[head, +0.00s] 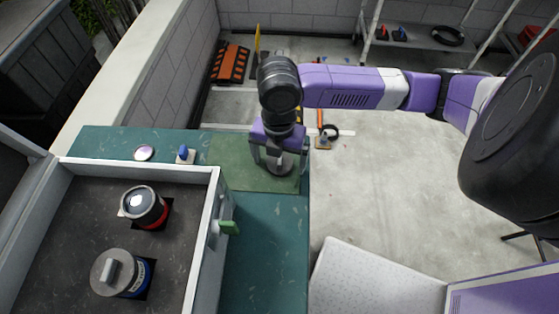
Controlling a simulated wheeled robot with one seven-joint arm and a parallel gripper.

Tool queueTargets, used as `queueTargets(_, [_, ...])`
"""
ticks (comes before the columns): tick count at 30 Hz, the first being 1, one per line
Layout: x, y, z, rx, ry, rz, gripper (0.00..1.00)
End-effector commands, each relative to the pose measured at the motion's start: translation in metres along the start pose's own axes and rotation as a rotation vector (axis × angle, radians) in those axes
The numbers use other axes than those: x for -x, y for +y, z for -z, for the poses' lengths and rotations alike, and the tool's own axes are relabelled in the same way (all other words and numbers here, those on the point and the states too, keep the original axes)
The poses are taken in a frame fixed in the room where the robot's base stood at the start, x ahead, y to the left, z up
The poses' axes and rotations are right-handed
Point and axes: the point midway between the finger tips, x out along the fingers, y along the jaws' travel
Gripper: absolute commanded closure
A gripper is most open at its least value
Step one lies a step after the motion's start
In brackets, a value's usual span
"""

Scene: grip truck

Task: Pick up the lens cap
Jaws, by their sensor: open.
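A grey round lens cap with a raised handle (278,168) lies on the green mat (228,165) at the top of the teal counter. My gripper (279,161) points down right over it. Its fingers are open, one to each side of the handle; whether they touch it cannot be told. The gripper body hides the cap's far side. In the open drawer (172,178), a red-ringed lens (144,206) shows bare glass. A blue-ringed lens (137,278) wears a similar grey cap (114,269).
A silver disc (143,153) and a small blue-topped item (184,154) stand on the counter (264,240) left of the mat. A green latch (229,227) juts from the drawer wall. The concrete floor to the right is mostly clear.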

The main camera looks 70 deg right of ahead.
Motion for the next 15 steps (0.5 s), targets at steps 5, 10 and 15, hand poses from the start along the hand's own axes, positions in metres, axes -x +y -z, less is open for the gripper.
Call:
queueTargets(5, [0.0003, 0.0000, -0.0001, 0.000, 0.000, 0.000, 0.36])
queueTargets(10, [0.0004, 0.0000, -0.0001, 0.000, 0.000, 0.000, 0.67])
queueTargets(15, [0.0005, 0.0000, -0.0001, 0.000, 0.000, 0.000, 0.67])
